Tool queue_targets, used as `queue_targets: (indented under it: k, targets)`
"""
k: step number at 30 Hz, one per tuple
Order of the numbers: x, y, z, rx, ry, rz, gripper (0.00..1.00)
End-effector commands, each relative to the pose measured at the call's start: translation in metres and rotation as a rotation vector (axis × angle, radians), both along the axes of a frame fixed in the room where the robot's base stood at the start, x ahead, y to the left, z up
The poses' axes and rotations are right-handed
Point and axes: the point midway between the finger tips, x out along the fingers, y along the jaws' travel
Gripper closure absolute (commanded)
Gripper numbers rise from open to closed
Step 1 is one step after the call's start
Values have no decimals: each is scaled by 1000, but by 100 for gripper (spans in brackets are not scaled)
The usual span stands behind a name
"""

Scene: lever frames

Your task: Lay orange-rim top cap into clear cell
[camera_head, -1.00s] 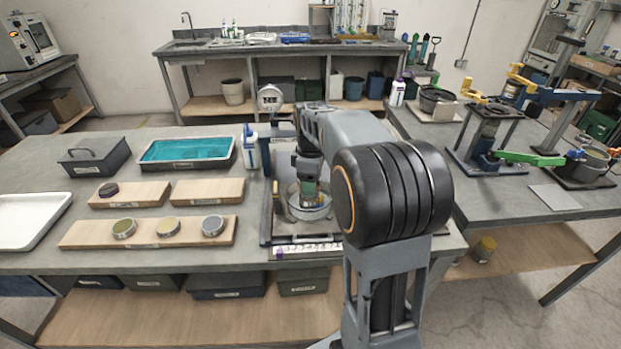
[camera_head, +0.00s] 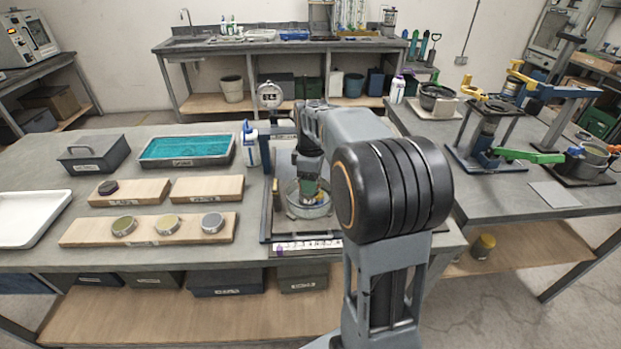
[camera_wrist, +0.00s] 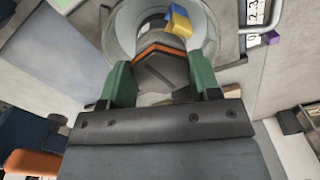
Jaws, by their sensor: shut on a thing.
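The clear cell (camera_head: 309,211) stands in a frame on the bench, right of the wooden boards. Its round wall (camera_wrist: 125,22) also shows at the top of the wrist view. My gripper (camera_wrist: 162,78) has its green fingers on either side of the orange-rim top cap (camera_wrist: 160,72), a dark grey disc with an orange edge, and is shut on it. The cap is over or in the cell's mouth; I cannot tell whether it touches the cell. In the head view my gripper (camera_head: 309,188) is at the cell, and the cap is hidden there.
A blue and yellow piece (camera_wrist: 179,21) shows beyond the cap, within the cell's outline. A dial gauge (camera_head: 269,94) and a white bottle (camera_head: 250,146) stand close behind and left. A wooden board (camera_head: 150,231) with several round pieces lies left. Bare bench lies between board and frame.

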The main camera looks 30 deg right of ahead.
Motion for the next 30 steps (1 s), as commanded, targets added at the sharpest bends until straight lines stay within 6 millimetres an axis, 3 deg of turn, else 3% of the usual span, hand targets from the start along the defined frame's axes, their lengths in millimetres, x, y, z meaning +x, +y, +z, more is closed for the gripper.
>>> queue_targets:
  k: [20, 21, 30]
  targets:
    - [0, 0, -3, 0, -1, 0, 76]
    - [0, 0, -3, 0, -1, 0, 40]
    - [0, 0, -3, -1, -1, 0, 13]
